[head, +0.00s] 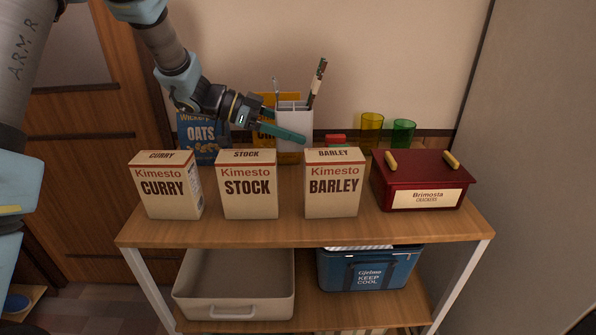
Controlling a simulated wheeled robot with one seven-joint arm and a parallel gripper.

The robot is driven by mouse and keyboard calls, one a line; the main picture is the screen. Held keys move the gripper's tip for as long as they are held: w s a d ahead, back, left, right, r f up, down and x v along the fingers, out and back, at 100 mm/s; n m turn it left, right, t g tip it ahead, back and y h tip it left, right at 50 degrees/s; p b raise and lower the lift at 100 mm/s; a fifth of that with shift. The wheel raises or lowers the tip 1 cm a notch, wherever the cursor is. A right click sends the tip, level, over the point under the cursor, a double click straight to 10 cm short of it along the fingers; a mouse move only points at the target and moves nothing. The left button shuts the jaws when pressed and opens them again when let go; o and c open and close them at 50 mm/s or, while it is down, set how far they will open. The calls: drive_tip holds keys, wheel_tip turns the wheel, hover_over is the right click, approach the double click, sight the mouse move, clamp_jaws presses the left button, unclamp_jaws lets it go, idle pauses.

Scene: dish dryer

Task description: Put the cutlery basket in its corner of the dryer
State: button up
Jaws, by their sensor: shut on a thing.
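The white cutlery basket (294,146) is near the back of the table, with several pieces of cutlery (318,84) standing up out of it. My gripper (283,130) comes in from the upper left and is shut on the basket; a teal finger crosses its front. The basket looks upright. The dryer cannot be clearly made out behind the boxes.
Curry (170,185), Stock (249,184) and Barley (333,183) boxes stand in front. An Oats box (203,140) is behind them at left. A yellow glass (371,128) and a green glass (403,132) stand behind the red crackers box (423,182). The table's front strip (300,232) is clear.

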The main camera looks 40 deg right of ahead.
wheel_tip(320, 180, down, 11)
drive_tip(key=shift+f+p, duration=0.1)
drive_tip(key=shift+p, duration=0.5)
drive_tip(key=o, duration=0.9)
drive_tip(key=shift+f, duration=0.2)
drive_tip(key=shift+o, duration=1.4)
drive_tip(key=shift+r, duration=0.2)
